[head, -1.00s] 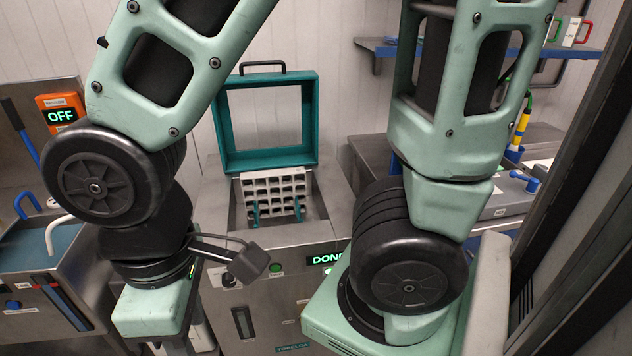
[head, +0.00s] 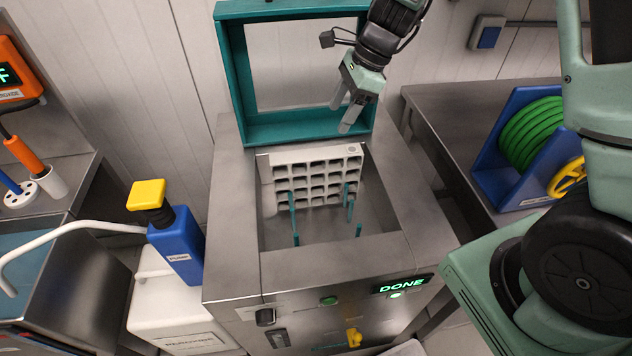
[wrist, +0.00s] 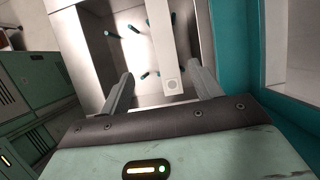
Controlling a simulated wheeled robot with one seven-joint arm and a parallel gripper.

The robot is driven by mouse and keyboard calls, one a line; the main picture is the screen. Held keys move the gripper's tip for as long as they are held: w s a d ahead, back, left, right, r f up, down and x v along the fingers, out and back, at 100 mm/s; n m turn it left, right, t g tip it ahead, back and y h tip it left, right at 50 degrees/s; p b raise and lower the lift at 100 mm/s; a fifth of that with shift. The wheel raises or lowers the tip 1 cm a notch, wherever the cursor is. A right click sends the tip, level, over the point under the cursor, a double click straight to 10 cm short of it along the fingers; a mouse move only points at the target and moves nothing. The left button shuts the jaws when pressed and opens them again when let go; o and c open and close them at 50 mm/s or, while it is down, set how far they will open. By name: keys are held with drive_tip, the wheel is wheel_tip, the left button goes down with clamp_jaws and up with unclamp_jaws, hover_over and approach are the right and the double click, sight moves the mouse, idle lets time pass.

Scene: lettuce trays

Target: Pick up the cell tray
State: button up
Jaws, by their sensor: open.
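The cell tray (head: 312,170) is a pale grey grid of square cells. It stands on edge inside the open basin of the steel machine, against the back side, between teal pegs. My gripper (head: 347,114) is open and empty above the tray's right end, in front of the raised teal lid frame. In the wrist view, the tray shows as a narrow pale top edge (wrist: 166,50) with a round mark near its close end. That edge lies between the two spread fingers of my gripper (wrist: 160,88), and I see no contact.
The teal lid (head: 222,70) stands open behind the basin. The steel machine's rim (head: 236,220) surrounds the tray, and its display reads DONE. A blue bottle (head: 178,245) stands at the left and a green hose reel (head: 530,135) at the right.

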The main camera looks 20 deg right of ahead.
sight(313, 163)
drive_tip(key=x, duration=1.1)
drive_tip(key=w+x, duration=0.1)
drive_tip(key=x, duration=0.4)
drive_tip(key=shift+d+f+p, duration=0.25)
drive_tip(key=shift+f+p, duration=0.05)
drive_tip(key=shift+p, duration=0.05)
drive_tip(key=shift+f, duration=0.25)
drive_tip(key=c, duration=1.4)
drive_tip(key=shift+r, duration=0.15)
